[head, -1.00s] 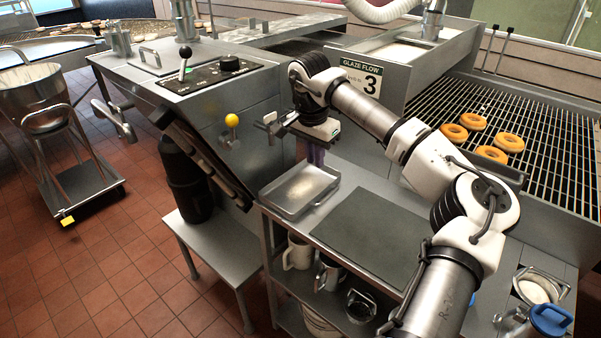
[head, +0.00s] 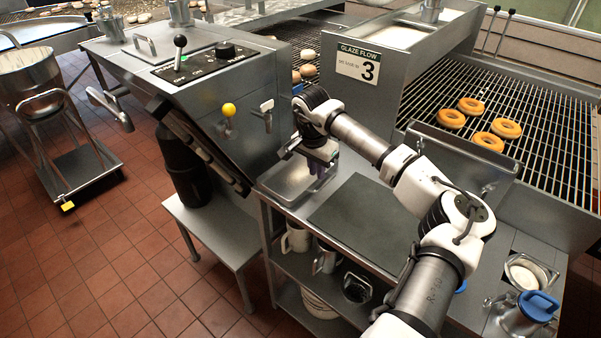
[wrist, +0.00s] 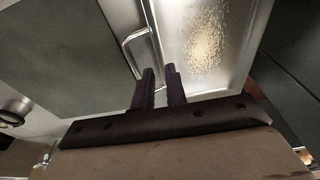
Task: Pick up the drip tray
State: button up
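The drip tray (head: 283,189) is a shallow metal tray at the left end of the steel bench. In the wrist view the drip tray (wrist: 207,50) shows a pale speckled patch on its floor and a U-shaped metal handle (wrist: 127,42) on its near side. My gripper (head: 318,176) is low over the tray's right side in the head view and hides part of it. In the wrist view my gripper (wrist: 160,72) has its two dark fingers a small gap apart, right at the handle. I cannot tell whether the handle is between them.
A dark flat mat (head: 362,220) lies right of the tray. The machine's front with a yellow knob (head: 229,110) and a tap (head: 267,112) rises behind it. A blue-lidded jug (head: 537,308) stands at the bench's right. Mugs (head: 296,238) sit on the shelf below.

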aim_at(304, 174)
jog(key=shift+w+f+p, duration=0.1)
jog(key=shift+f+p, duration=0.2)
jog(key=shift+f, duration=1.3)
jog(key=shift+c, duration=0.2)
grip_shut()
jog(key=shift+r, duration=0.1)
